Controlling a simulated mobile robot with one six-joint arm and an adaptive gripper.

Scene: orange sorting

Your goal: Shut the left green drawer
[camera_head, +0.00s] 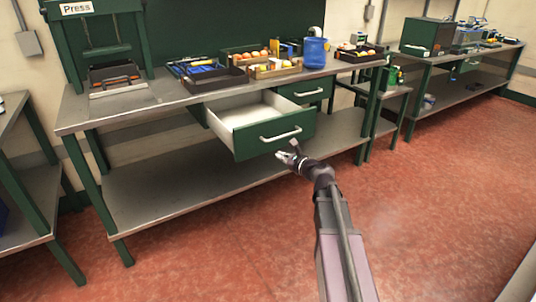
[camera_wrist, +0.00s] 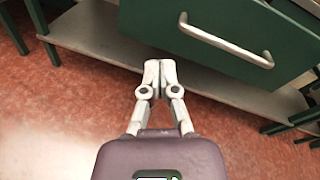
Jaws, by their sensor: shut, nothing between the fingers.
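The left green drawer (camera_head: 245,145) is pulled out from under the workbench, and its pale, empty-looking inside shows in the head view. Its silver handle (camera_head: 281,135) is on the green front, which also fills the top right of the wrist view (camera_wrist: 200,58). My gripper (camera_head: 290,157) is in front of and just below the drawer front, near the handle. In the wrist view my gripper (camera_wrist: 160,66) has its fingers together with nothing between them. It appears apart from the handle (camera_wrist: 225,42), which lies above and to the right of the fingertips.
A second green drawer (camera_head: 304,91) to the right sits closed. The grey workbench (camera_head: 150,105) carries a press, trays and a blue container (camera_head: 315,52). A lower shelf (camera_head: 190,185) runs below the drawer. The red floor (camera_head: 430,180) to the right is clear.

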